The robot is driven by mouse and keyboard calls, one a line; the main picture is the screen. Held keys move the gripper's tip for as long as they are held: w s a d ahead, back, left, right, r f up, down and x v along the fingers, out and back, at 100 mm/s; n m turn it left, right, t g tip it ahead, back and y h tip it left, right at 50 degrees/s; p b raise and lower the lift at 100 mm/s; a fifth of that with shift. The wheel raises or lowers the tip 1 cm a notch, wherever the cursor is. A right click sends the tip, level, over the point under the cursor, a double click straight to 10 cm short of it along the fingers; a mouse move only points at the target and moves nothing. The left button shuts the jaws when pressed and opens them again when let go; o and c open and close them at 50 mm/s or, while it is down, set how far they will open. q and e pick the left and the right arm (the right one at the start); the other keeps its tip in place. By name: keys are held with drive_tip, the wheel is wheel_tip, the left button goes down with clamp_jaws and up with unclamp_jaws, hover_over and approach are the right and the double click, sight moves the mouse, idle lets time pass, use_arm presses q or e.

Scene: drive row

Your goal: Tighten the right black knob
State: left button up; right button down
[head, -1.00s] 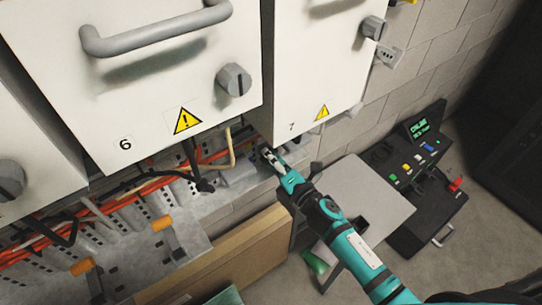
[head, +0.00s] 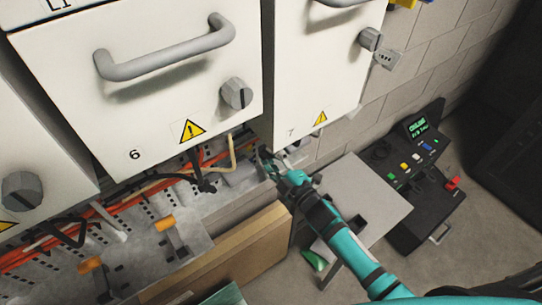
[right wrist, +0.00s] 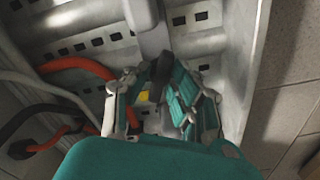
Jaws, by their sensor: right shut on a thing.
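The right black knob (right wrist: 160,73) shows in the right wrist view between the fingers of my right gripper (right wrist: 157,95), below a grey bracket. My right gripper is shut on it, and the fingers hide part of it. In the head view my right gripper (head: 269,160) is at the right end of the open wiring channel, under cabinet door 7, and the knob is mostly hidden there. Another black knob (head: 206,186) sits further left in the channel, under door 6. My left gripper is not in view.
Cabinet door 6 (head: 150,105) and door 7 (head: 310,85) hang just above the gripper. Orange cables (right wrist: 80,68) run close to the fingers at the left. A grey panel (head: 372,200) and a black control box (head: 415,175) stand at the right.

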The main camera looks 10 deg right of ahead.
drive_tip(key=shift+m+p, duration=0.45)
drive_tip(key=shift+m, duration=1.55)
drive_tip(key=c, duration=1.3)
unclamp_jaws()
drive_tip(key=shift+c, duration=0.2)
drive_tip(key=shift+s, duration=0.1)
drive_tip(key=shift+s+d, duration=0.2)
drive_tip(key=shift+s, duration=0.15)
drive_tip(key=v, duration=1.1)
